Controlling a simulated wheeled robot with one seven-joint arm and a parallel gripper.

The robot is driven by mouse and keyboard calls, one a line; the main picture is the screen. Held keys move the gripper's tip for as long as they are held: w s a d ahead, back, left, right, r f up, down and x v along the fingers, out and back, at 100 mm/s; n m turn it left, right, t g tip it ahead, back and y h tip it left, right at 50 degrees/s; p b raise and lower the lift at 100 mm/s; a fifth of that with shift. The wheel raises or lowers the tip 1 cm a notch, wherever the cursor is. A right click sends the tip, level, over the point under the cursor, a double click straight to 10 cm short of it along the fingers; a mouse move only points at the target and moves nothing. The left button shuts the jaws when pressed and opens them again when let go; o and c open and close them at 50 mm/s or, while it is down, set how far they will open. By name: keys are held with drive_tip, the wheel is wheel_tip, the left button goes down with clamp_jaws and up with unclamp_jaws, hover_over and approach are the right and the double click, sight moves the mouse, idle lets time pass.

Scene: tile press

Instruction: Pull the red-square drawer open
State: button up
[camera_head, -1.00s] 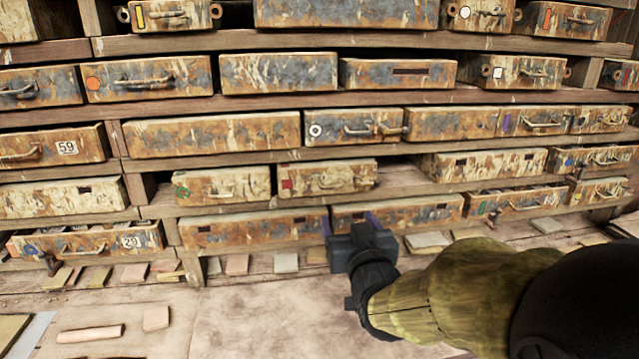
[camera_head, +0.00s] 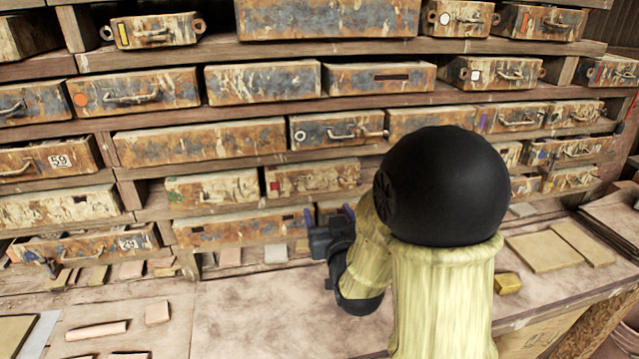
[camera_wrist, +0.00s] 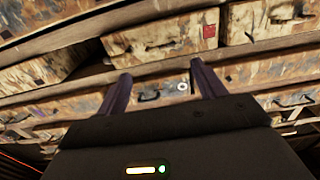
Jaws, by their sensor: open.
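The red-square drawer (camera_head: 315,180) is a rusty, cream-mottled box front with a red square at its left end and a handle in its middle. It sits in the shelf row above my gripper, and I see no clear gap showing it pulled out. My gripper (camera_head: 331,214) is open and empty, below and in front of that drawer, with its purple fingers pointing at the shelves. The wrist view appears upside down; there the red-square drawer (camera_wrist: 155,42) lies just beyond the fingertips (camera_wrist: 160,71), apart from them. Its handle is free.
A green-marked drawer (camera_head: 212,188) stands to its left. A white-ring drawer (camera_head: 337,130) is one row above. A lower drawer (camera_head: 243,227) is close to my gripper's left.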

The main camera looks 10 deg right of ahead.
sight(318, 189)
drive_tip(key=shift+w+r+p, duration=0.2)
drive_tip(key=shift+p, duration=0.6)
drive_tip(key=w+p, duration=0.3)
drive_tip(key=w, duration=0.1)
drive_tip(key=w+p, duration=0.4)
drive_tip(key=shift+w+f, duration=0.2)
drive_tip(key=shift+w, duration=0.05)
